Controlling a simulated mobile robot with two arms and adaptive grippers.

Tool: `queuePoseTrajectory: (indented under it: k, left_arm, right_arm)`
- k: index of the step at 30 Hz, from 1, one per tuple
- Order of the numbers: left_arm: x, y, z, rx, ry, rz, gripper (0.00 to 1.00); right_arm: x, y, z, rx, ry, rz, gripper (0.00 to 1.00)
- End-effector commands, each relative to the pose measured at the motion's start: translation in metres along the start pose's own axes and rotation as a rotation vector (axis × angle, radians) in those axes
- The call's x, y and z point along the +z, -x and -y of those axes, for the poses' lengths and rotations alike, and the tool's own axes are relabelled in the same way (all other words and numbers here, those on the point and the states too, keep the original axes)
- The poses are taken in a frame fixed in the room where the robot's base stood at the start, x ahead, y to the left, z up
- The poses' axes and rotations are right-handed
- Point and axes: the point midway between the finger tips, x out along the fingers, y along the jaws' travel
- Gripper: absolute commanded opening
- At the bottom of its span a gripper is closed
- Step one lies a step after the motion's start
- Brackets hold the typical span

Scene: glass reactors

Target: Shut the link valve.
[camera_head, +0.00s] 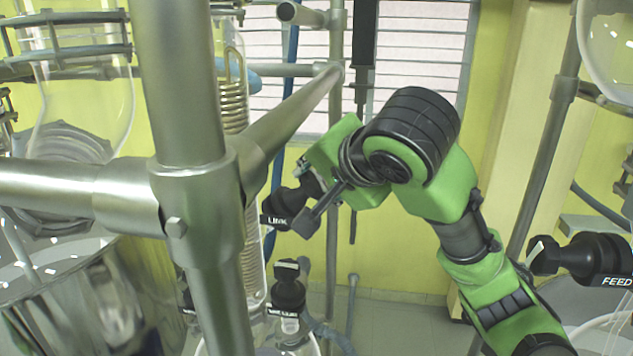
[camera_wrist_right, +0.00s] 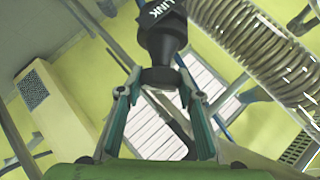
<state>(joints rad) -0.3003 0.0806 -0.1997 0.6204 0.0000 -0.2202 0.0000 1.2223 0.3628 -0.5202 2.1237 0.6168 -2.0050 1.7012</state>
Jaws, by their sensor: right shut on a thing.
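The link valve (camera_head: 284,204) is a black knob body with a white "LINK" label, in the middle of the head view. It also shows at the top middle of the right wrist view (camera_wrist_right: 163,38), label toward the top. My right gripper (camera_head: 309,196) reaches it from the right on a green arm. In the head view the fingertips are partly hidden by my own gripper parts. My left gripper is not in view.
A thick steel frame (camera_head: 190,190) stands close in front at left. A coiled glass condenser (camera_head: 236,90) is behind it. A second black valve (camera_head: 287,290) sits below, and the FEED valve (camera_head: 585,258) is at right. A glass vessel (camera_head: 75,110) stands at left.

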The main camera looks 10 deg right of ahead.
Motion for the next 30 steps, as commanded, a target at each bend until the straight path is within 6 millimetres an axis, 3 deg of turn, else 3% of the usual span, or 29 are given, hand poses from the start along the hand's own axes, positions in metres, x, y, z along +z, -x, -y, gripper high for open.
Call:
queuePoseTrajectory:
  k: [13,14,16,30]
  left_arm:
    - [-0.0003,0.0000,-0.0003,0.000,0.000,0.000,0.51]
    - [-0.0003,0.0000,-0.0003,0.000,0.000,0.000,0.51]
    - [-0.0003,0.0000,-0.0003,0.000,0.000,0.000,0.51]
    - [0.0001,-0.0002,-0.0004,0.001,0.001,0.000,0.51]
  right_arm:
    - [-0.0006,0.0002,0.0007,0.005,-0.010,-0.001,0.12]
    - [-0.0006,0.0001,0.0007,0.005,-0.010,-0.001,0.36]
    - [-0.0005,0.0001,0.0007,0.005,-0.009,0.000,0.51]
    - [0.0003,-0.0002,0.0000,0.007,-0.007,0.001,0.51]
